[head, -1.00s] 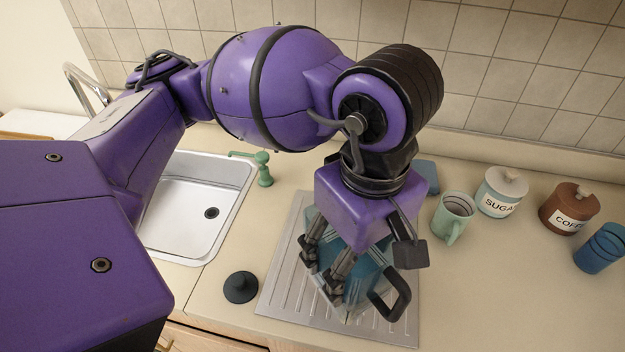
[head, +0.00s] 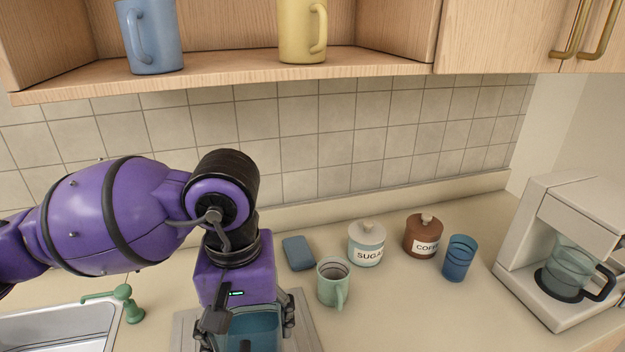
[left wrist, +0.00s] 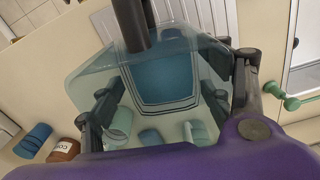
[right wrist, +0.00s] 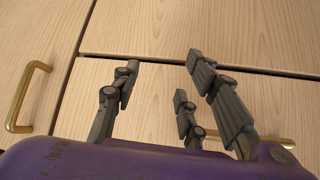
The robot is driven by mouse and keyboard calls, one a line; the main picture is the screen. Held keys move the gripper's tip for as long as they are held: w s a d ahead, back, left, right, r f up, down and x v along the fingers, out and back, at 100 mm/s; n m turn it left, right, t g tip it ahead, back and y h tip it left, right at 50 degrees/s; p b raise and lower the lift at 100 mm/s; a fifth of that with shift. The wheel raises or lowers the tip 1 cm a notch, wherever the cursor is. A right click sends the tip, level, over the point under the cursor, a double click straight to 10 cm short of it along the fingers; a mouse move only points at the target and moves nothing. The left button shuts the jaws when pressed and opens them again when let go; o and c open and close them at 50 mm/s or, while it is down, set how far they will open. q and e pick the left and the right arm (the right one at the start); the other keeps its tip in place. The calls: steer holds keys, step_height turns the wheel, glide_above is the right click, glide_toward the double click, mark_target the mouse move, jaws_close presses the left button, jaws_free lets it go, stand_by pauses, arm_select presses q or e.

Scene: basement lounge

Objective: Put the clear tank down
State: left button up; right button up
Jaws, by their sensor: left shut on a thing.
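The clear tank (head: 255,328) is see-through with blue-tinted liquid inside and a dark handle (head: 215,322). It is low in the head view over the metal drainboard (head: 303,325), its bottom cut off by the frame edge. I cannot tell whether it touches the drainboard. My left gripper (head: 248,325) points down and is shut on the tank, with fingers on both sides. The left wrist view looks into the tank (left wrist: 165,82) between the fingers (left wrist: 170,95). My right gripper (right wrist: 165,90) is open and empty in front of wooden cabinet fronts.
A green mug (head: 333,283), blue sponge (head: 298,253), sugar jar (head: 366,245), coffee jar (head: 422,236) and blue cup (head: 459,258) stand right of the tank. A coffee maker (head: 550,240) holding a carafe (head: 572,262) is farther right. The sink (head: 60,330) is left. Counter in front of the mug is clear.

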arm_select(q)
steer(key=w+a, duration=0.1)
steer(key=w+a+f+m, duration=0.2)
steer(key=shift+w+a+f, duration=0.25)
steer(key=shift+w+a, duration=0.05)
steer(key=shift+w, duration=0.05)
steer(key=a+f, duration=0.2)
steer(key=a, duration=0.2)
steer(key=shift+w+f, duration=0.4)
